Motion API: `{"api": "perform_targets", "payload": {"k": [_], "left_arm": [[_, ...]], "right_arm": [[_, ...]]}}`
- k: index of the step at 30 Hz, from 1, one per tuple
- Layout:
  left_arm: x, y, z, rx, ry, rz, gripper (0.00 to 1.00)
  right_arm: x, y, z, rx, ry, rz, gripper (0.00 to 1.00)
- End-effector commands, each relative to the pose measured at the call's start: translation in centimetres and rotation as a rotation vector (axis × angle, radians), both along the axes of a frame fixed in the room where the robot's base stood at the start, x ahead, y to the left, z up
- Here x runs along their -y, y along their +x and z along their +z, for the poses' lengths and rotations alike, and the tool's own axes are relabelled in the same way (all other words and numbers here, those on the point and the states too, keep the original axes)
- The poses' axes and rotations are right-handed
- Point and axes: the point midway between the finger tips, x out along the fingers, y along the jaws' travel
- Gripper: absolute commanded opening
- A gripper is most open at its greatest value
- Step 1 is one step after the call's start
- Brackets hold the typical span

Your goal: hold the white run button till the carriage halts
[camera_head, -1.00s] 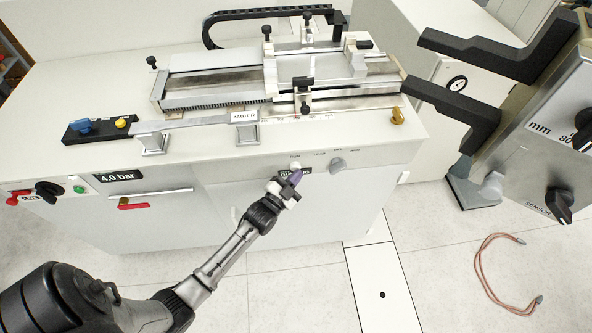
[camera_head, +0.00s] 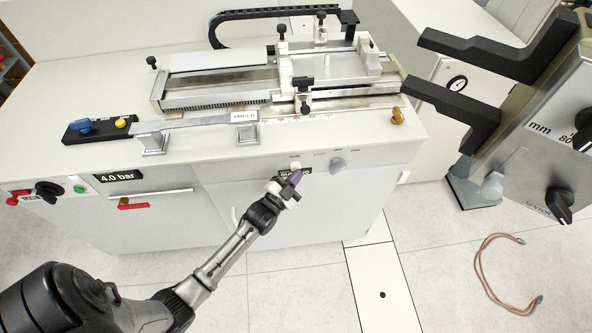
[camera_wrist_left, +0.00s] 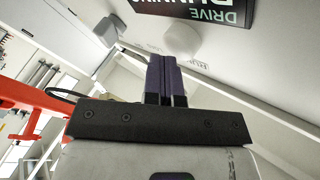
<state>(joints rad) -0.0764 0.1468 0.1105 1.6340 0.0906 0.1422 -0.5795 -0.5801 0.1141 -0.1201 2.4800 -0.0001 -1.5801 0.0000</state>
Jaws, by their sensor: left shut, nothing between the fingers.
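The white run button (camera_head: 295,164) is on the front panel of the bench machine, above a small black label; it also shows as a round white cap in the left wrist view (camera_wrist_left: 182,40). My left gripper (camera_head: 295,176) is shut and empty, its purple fingertips (camera_wrist_left: 164,68) at the button. The tips overlap the button's lower edge in the head view; whether they press it cannot be told for sure. The carriage (camera_head: 330,70) sits toward the right part of its rails on the machine top. My right gripper is not in view.
A black display (camera_wrist_left: 205,8) reads DRIVE RUNNING. A grey knob (camera_head: 337,165) is right of the button. A grey instrument box (camera_head: 545,130) with black arms stands at the right. A copper-coloured cable loop (camera_head: 480,265) lies on the floor.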

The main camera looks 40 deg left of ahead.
Motion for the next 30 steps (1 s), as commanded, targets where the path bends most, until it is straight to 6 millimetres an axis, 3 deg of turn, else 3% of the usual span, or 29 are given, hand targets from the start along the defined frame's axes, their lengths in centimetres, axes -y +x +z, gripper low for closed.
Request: {"api": "perform_targets", "payload": {"k": [30], "left_arm": [[1.4,-1.2,0.0,0.0,0.0,0.0,0.0]], "right_arm": [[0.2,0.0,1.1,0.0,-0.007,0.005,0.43]]}}
